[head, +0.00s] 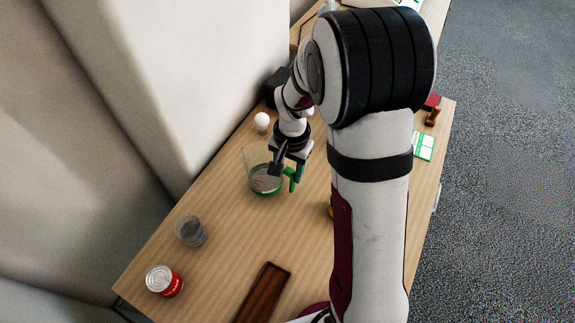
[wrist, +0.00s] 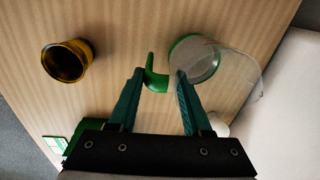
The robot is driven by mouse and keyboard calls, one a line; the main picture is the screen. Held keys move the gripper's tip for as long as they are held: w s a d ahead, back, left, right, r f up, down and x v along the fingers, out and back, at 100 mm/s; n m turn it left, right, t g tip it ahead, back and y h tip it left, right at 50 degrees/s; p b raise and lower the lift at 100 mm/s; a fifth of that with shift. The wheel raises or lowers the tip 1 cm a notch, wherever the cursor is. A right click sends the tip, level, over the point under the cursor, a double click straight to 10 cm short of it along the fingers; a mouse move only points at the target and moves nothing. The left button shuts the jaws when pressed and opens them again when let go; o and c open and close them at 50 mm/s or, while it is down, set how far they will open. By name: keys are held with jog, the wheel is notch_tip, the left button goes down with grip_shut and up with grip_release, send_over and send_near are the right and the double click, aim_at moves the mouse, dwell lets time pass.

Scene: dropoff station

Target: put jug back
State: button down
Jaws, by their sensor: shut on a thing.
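The jug (head: 264,180) is clear with a green base and a green handle (head: 291,177). It is at the middle of the wooden table in the head view, and I cannot tell whether its base touches the table. In the wrist view the jug (wrist: 215,68) is at the upper right, with its handle (wrist: 152,76) between the fingers. My gripper (head: 285,169) is shut on the jug at its handle side. In the wrist view my gripper (wrist: 158,75) shows both teal fingers, one on each side of the handle.
A clear glass (head: 191,231), a red can (head: 164,282) and a dark brown tray (head: 278,270) are nearer the front. A white ball (head: 262,121) is behind the jug. A yellow cup (wrist: 66,63) stands left in the wrist view. A green-and-white card (head: 424,146) lies at right.

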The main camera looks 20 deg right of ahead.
jog(key=shift+f, duration=0.2)
jog(key=shift+c, duration=1.7)
grip_release()
notch_tip(320, 180, up, 13)
jog(key=s, duration=0.2)
jog(key=s+a+n, duration=0.1)
jog(key=s+a, duration=0.2)
jog(key=s, duration=0.7)
jog(key=s+a+n+g+y, duration=0.1)
jog(key=s+a+n, duration=0.1)
jog(key=s, duration=0.9)
jog(key=shift+s+a+r, duration=0.2)
jog(key=shift+a+r, duration=0.2)
jog(key=shift+a, duration=0.2)
